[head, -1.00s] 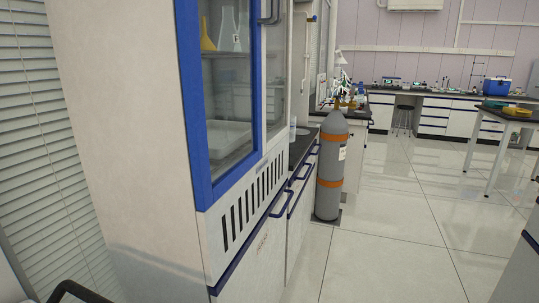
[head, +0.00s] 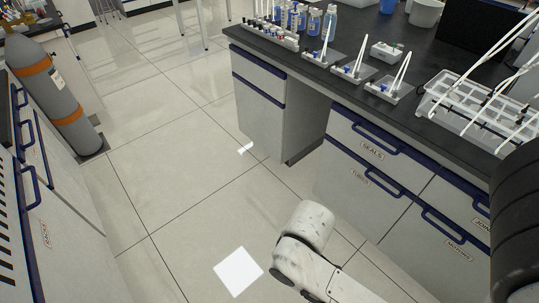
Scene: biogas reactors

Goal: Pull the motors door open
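The motors door (head: 418,252) is a light grey front low on the right side of the dark-topped bench. Its small label, which appears to read MOTORS (head: 459,250), sits below a dark blue bar handle (head: 446,229). The door looks shut. Part of my white arm shows at the bottom centre, in front of the bench and apart from the handle. My gripper is not in view, so whether it is open or shut does not show. The door's lower part runs out of the frame.
A drawer labelled SEALS (head: 372,148) is above a front labelled TUBES (head: 360,178). Glassware, bottles and a white rack (head: 470,108) stand on the bench top (head: 345,97). A grey gas cylinder (head: 55,95) stands left. The tiled floor (head: 185,180) between is clear.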

